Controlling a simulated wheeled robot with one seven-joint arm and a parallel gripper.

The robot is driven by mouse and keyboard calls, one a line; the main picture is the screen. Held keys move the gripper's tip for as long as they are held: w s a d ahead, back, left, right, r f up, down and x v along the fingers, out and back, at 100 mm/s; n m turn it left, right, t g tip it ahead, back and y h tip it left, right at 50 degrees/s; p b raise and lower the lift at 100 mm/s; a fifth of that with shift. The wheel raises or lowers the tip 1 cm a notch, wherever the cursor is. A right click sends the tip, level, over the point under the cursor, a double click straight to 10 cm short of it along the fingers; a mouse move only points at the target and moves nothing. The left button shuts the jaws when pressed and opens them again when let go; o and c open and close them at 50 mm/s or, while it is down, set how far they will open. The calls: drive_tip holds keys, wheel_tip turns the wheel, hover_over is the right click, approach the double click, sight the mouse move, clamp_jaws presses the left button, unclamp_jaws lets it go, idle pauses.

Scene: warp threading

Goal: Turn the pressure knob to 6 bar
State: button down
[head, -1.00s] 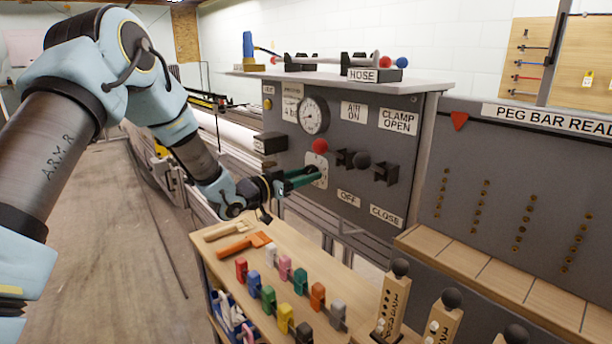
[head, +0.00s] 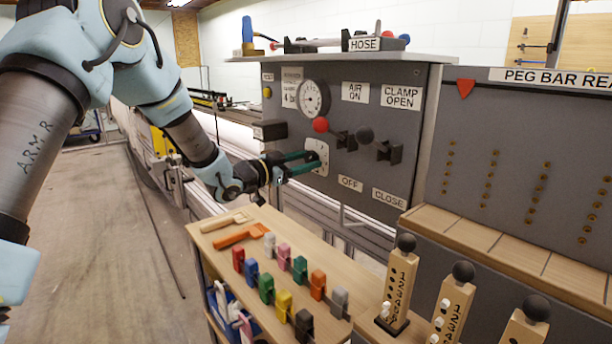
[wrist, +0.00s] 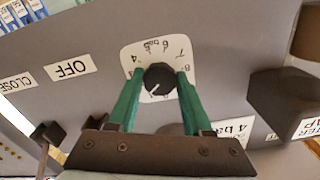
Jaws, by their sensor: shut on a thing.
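The pressure knob (wrist: 159,79) is black and round, with a pale pointer line slanting to the lower left in the wrist view. It sits on a white dial plate (wrist: 152,50) with numbers and "bar" printed upside down in that view. My gripper (wrist: 157,82) has its green fingers on both sides of the knob, shut on it. In the head view my gripper (head: 314,163) reaches the white plate (head: 323,149) on the grey panel, and its fingers hide the knob. The round gauge (head: 313,99) is above; its needle is too small to read.
A black box (head: 270,130) juts out at left. Below, a wooden table (head: 243,251) holds several coloured clips. Pegged wooden blocks (head: 397,288) stand at front right.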

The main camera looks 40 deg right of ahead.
drive_tip(key=m+b, duration=1.9)
drive_tip(key=b, duration=0.8)
drive_tip(key=shift+f+b, duration=0.2)
drive_tip(key=shift+b, duration=0.1)
drive_tip(key=m+b, duration=0.3)
drive_tip(key=b, duration=0.1)
drive_tip(key=shift+m, duration=0.4)
drive_tip(key=m+b, duration=0.3)
drive_tip(key=shift+m, duration=0.3)
drive_tip(key=m+b, duration=0.3)
drive_tip(key=shift+r, duration=0.2)
drive_tip(key=shift+r+m+b, duration=0.1)
drive_tip(key=shift+m+b, duration=0.25)
drive_tip(key=shift+m, duration=0.05)
